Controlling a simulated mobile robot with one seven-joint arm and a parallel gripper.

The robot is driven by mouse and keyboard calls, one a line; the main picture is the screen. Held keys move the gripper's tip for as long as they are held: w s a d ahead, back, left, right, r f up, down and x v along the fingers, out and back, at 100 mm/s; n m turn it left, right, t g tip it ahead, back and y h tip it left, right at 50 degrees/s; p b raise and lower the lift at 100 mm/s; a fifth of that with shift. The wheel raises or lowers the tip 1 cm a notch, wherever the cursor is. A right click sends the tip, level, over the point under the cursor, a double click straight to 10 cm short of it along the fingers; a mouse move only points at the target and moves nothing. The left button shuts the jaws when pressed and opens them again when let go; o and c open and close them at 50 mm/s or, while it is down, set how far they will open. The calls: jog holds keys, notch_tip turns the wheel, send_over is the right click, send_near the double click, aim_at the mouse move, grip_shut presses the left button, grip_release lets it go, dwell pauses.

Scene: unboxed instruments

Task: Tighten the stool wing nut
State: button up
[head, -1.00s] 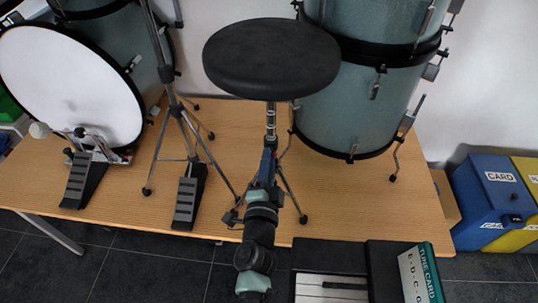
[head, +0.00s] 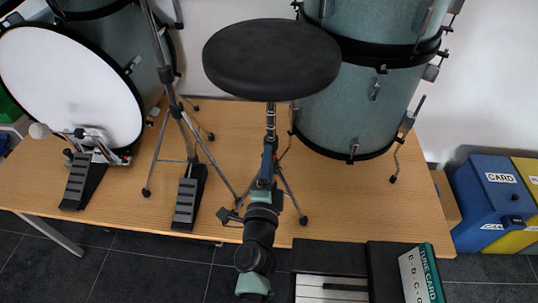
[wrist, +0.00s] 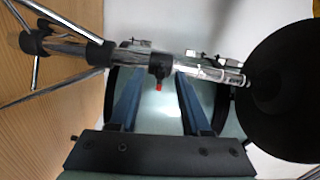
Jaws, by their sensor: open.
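The drum stool has a round black seat (head: 271,60) on a chrome stem (head: 271,118) with splayed tripod legs. In the wrist view the stool appears sideways, with its seat (wrist: 285,90) at right and legs at left. A small red-tipped part (wrist: 158,86), apparently the wing nut, hangs from a black collar (wrist: 160,68) on the stem. My gripper (wrist: 158,92) is open, its two blue fingers on either side of the red tip, with space on both sides. In the head view my gripper (head: 270,148) is at the stem below the seat and hides the wing nut.
A teal floor drum (head: 350,110) stands close right of the stool. A cymbal stand (head: 178,110) and pedals (head: 188,200) stand left, beside a bass drum (head: 70,90). A keyboard (head: 330,288) and tune card box (head: 420,275) are in front.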

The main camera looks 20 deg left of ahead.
jog(key=v, duration=0.6)
dwell(0.4)
dwell(0.3)
